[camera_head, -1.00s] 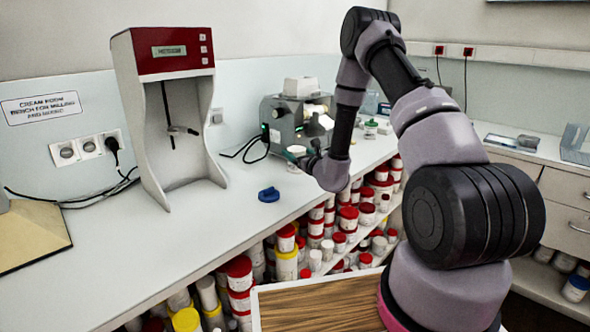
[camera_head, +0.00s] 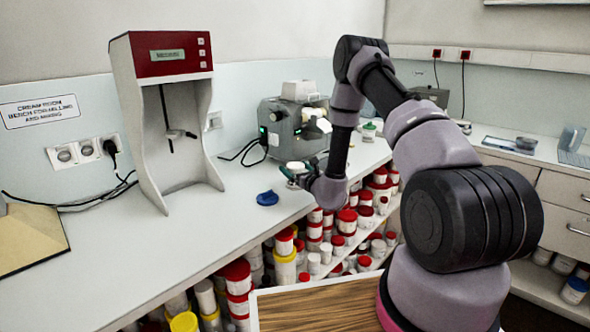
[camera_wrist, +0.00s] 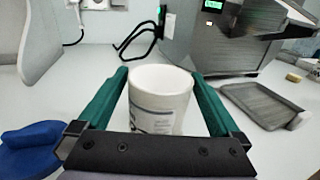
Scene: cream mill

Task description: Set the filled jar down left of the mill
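The white jar (camera_wrist: 158,100) with a printed label is upright between the green fingers of my gripper (camera_wrist: 160,76). Both fingertips appear to press on its sides, so my gripper looks shut on it. The grey mill (camera_head: 283,122) with a green display stands at the back; the mill (camera_wrist: 213,40) is behind and right of the jar in the wrist view.
A blue object (camera_head: 267,198) lies on the bench left of the jar. A tall red-and-white mixer stand (camera_head: 143,120) stands further left. A dark tray (camera_wrist: 262,104) lies right of the jar. Black cable loops (camera_head: 246,152) lie left of the mill. Bench between stand and mill is mostly clear.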

